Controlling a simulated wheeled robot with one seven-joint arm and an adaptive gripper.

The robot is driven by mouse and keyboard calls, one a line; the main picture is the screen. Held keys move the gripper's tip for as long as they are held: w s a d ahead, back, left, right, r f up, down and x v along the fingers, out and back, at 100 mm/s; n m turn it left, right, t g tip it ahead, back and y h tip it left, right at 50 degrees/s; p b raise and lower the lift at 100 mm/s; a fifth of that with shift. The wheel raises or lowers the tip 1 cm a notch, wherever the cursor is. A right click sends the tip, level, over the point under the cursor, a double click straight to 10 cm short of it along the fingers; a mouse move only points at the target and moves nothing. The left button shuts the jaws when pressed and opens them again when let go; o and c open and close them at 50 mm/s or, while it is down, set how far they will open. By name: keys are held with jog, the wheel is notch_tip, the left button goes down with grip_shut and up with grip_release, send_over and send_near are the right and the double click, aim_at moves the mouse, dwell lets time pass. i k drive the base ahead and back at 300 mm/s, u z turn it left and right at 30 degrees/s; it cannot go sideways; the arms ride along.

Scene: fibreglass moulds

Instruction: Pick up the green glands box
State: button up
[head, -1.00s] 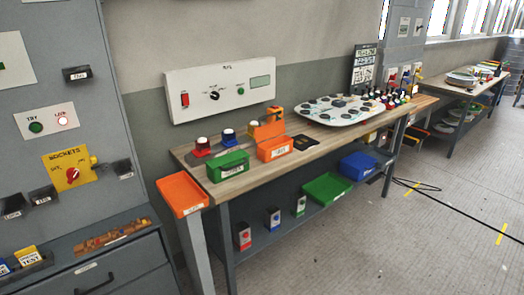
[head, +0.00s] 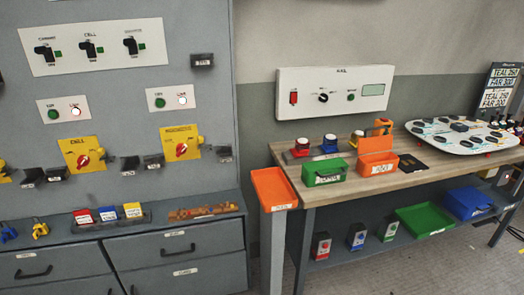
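A green open box (head: 325,172) with a white label on its front stands on the wooden bench top, near the bench's left end. Its label is too small to read with certainty. A second green box (head: 425,219), wider and shallow, lies on the shelf under the bench, and I cannot read its label either. I cannot tell which of the two is the glands box. My gripper is not in view.
An orange box (head: 378,165) stands right of the green one, a dark flat item (head: 413,163) beyond it. Red and blue buttons (head: 329,141) sit behind. An orange tray (head: 273,188) on a post stands at the bench's left end. A blue box (head: 468,203) is on the shelf. Grey drawers (head: 180,254) fill the left.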

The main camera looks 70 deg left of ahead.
aim_at(310, 179)
jog(key=u, duration=1.8)
